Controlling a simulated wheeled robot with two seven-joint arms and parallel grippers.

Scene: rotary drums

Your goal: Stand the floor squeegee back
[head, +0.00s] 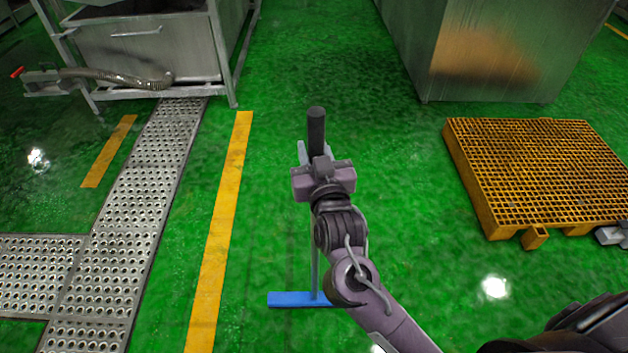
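The floor squeegee has a dark grip (316,131), a thin grey-blue pole (315,262) and a blue head (293,299) at floor level. It appears roughly upright, with the grip at the top; its exact tilt cannot be told from this view. My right gripper (312,156) is at the lower end of the grip and appears shut on the squeegee. One light finger shows along the grip's left side; the other is hidden. My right arm covers part of the pole and the right end of the head. My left gripper is out of view.
A yellow grated pallet (540,170) lies at the right, with a large metal cabinet (490,50) behind it. A metal tank (150,50) with a hose (120,77) stands at the upper left. Perforated metal plates (130,215) line the left. Green floor between is clear.

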